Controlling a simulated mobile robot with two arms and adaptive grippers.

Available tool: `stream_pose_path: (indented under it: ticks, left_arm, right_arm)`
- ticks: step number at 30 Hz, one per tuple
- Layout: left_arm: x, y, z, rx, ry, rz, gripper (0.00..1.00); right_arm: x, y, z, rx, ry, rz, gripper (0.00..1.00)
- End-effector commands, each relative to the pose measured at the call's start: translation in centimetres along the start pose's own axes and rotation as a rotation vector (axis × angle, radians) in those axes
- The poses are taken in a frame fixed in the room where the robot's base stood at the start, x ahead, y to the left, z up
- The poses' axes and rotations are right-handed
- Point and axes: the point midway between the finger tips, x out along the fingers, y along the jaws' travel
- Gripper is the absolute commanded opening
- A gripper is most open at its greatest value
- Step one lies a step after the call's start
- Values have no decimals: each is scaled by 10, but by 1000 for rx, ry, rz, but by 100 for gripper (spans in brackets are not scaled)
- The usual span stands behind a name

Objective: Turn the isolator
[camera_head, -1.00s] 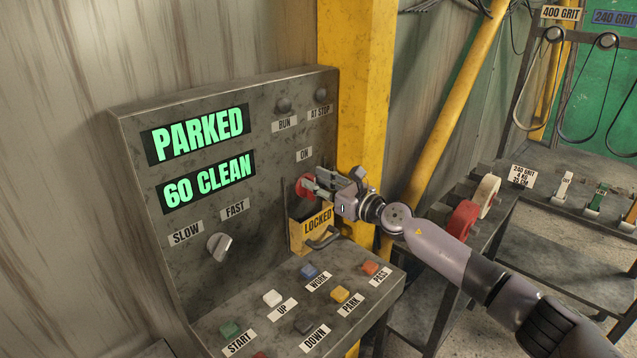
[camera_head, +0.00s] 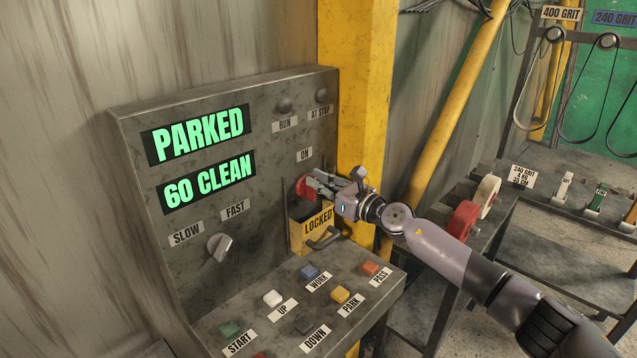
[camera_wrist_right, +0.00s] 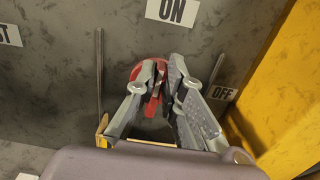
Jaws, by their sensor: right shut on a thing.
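The isolator (camera_head: 304,187) is a red rotary handle on the grey control panel, under the ON label and above the yellow LOCKED box. My right gripper (camera_head: 315,181) reaches it from the right, its fingers closed on the handle. In the right wrist view the right gripper (camera_wrist_right: 163,85) has its fingertips pinched around the red handle (camera_wrist_right: 153,104), which looks slightly tilted from upright. The fingers hide part of the isolator. My left gripper is not in view.
The panel (camera_head: 160,110) shows PARKED and 60 CLEAN. The yellow LOCKED box (camera_head: 318,226) sits just below the isolator. Several push buttons lie on the sloped desk below. A yellow post (camera_head: 360,90) stands close behind my right gripper. Red and white wheels (camera_head: 463,219) are at right.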

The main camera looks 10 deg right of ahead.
Motion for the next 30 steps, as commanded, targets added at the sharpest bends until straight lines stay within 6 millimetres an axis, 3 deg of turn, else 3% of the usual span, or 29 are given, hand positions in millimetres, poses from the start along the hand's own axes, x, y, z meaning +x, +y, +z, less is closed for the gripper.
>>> stream_pose_path:
  ticks: [11,30]
  left_arm:
    - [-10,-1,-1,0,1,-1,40]
    - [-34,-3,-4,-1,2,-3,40]
  right_arm:
    - [0,-6,0,218,1,-1,0]
    - [0,-20,-7,825,1,-2,0]
